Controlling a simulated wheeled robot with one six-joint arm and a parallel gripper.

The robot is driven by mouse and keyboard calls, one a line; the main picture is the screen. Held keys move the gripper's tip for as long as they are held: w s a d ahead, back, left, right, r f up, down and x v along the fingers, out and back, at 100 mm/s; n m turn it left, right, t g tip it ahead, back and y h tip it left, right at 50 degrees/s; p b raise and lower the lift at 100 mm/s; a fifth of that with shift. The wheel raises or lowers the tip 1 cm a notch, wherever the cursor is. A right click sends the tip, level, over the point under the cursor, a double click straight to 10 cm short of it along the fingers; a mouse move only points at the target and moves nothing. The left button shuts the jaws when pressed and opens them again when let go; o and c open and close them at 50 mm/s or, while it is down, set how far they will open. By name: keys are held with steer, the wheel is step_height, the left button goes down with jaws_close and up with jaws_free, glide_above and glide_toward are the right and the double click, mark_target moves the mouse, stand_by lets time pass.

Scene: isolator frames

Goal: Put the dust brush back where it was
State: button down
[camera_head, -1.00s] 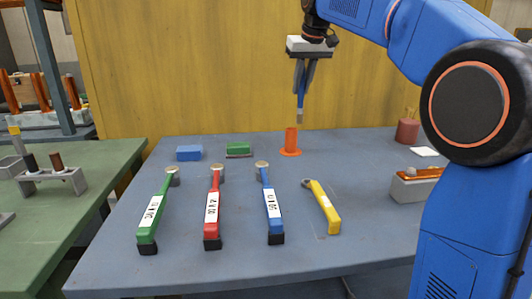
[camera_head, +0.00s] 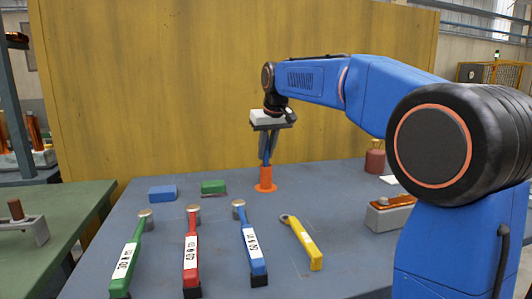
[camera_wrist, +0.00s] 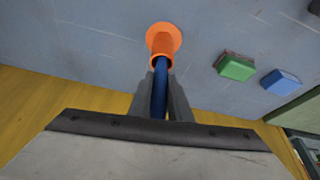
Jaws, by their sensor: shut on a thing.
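My gripper (camera_head: 267,155) is shut on the blue handle of the dust brush (camera_wrist: 160,88). The brush points down, and its bristle end is hidden. The orange holder (camera_head: 265,183), a short tube on a round foot, stands on the grey-blue table under my gripper. In the wrist view the handle runs between my fingers to the mouth of the orange holder (camera_wrist: 161,43). The lower end of the brush appears to be inside the tube; how deep it sits I cannot tell.
A green block (camera_head: 213,188) and a blue block (camera_head: 162,194) lie left of the holder. Green (camera_head: 126,258), red (camera_head: 191,252), blue (camera_head: 252,245) and yellow (camera_head: 303,243) handled tools lie in front. A dark red pot (camera_head: 375,160) stands right. A yellow wall (camera_head: 170,90) rises behind.

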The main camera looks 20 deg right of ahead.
steer(key=shift+f, duration=0.3)
steer(key=c, duration=1.6)
jaws_free()
steer(key=shift+c, duration=0.2)
steer(key=v, duration=1.2)
steer(key=shift+r, duration=0.2)
